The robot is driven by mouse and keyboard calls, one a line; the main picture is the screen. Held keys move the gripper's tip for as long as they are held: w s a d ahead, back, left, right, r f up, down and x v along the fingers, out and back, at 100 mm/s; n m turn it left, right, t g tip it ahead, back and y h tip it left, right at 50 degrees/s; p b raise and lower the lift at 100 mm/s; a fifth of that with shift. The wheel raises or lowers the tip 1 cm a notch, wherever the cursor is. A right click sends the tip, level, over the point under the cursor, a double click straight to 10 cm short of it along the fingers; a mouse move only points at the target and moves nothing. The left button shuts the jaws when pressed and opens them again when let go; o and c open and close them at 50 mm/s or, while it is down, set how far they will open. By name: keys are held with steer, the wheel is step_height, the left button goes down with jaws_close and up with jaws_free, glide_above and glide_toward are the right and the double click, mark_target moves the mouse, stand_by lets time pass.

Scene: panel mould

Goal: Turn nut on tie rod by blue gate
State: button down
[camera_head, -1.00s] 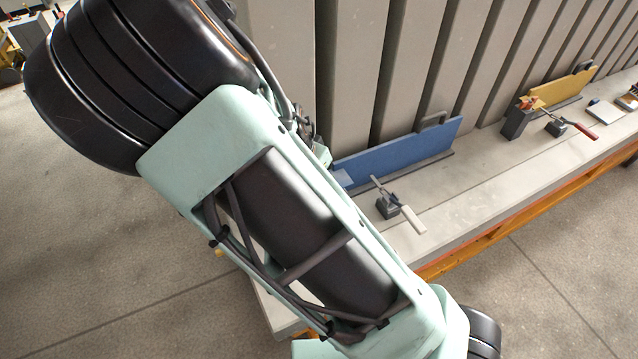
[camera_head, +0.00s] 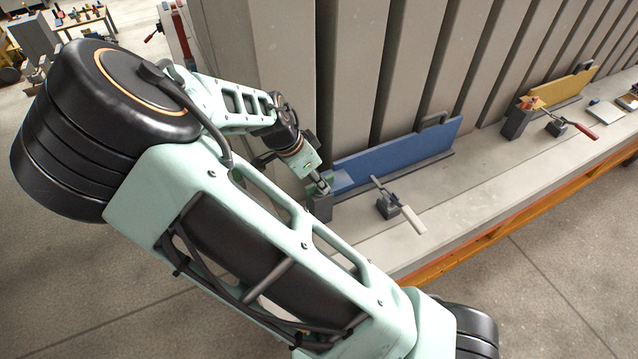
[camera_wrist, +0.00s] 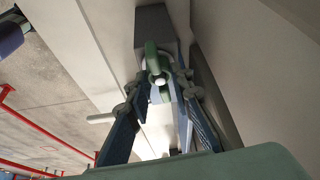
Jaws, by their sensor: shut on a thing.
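The blue gate (camera_head: 400,155) stands on the pale ledge against the ribbed wall. My gripper (camera_head: 322,187) is at the gate's left end, just above a dark grey block (camera_head: 320,208). In the wrist view my gripper (camera_wrist: 160,88) has its two blue-padded fingers on either side of a green nut (camera_wrist: 152,62), shut on it. The round end of the tie rod (camera_wrist: 160,80) shows in the middle of the nut. The grey block (camera_wrist: 153,20) lies behind them. In the head view the nut is mostly hidden by my gripper.
A clamp with a pale handle (camera_head: 412,220) stands on the ledge right of my gripper. Farther right are a yellow gate (camera_head: 565,88), another grey block (camera_head: 517,122) and a red-handled clamp (camera_head: 580,130). An orange rail (camera_head: 480,243) runs under the ledge's front edge.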

steer(key=shift+s+d+f, duration=0.1)
steer(key=shift+s, duration=0.15)
steer(key=c, duration=1.8)
jaws_free()
steer(key=shift+o, duration=0.9)
steer(key=shift+w, duration=0.15)
steer(key=v, duration=1.2)
steer(key=shift+w, duration=0.1)
